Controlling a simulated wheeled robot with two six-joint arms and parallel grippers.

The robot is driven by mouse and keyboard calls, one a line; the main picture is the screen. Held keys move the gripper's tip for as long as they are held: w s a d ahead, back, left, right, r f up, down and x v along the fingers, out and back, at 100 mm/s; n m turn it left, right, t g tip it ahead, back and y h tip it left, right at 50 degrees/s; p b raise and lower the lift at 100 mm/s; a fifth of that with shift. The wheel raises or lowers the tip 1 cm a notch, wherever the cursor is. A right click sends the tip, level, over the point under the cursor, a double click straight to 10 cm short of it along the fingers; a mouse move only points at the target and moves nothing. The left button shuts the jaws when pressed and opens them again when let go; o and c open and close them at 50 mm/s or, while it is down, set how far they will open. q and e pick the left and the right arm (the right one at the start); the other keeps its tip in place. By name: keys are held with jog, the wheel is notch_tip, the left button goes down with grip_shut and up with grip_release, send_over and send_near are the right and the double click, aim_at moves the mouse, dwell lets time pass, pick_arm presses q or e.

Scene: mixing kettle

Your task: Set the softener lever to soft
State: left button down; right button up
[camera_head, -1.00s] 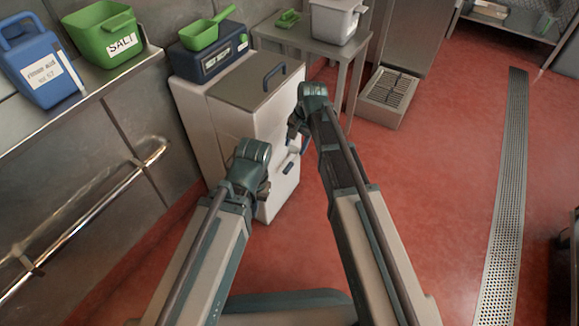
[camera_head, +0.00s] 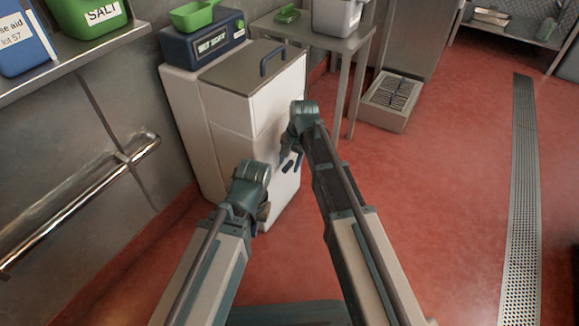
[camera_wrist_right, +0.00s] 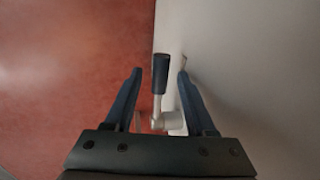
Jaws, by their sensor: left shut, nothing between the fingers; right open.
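The softener lever (camera_wrist_right: 160,75), with a dark grip on a pale metal stem, sticks out beside a white panel in the right wrist view. My right gripper (camera_wrist_right: 159,78) is open, its two blue fingers on either side of the lever in that picture; I cannot tell whether they touch it. In the head view my right gripper (camera_head: 291,163) is in front of the white cabinet (camera_head: 228,110), and the lever cannot be made out there. My left gripper (camera_head: 262,213) is shut and empty near the cabinet's lower front, partly hidden by its wrist.
A blue control box (camera_head: 203,42) with a green scoop (camera_head: 193,14) stands on the cabinet. A steel table (camera_head: 300,30) stands behind it to the right. A wall rail (camera_head: 75,205) runs along the left.

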grip_shut()
dwell(1.4)
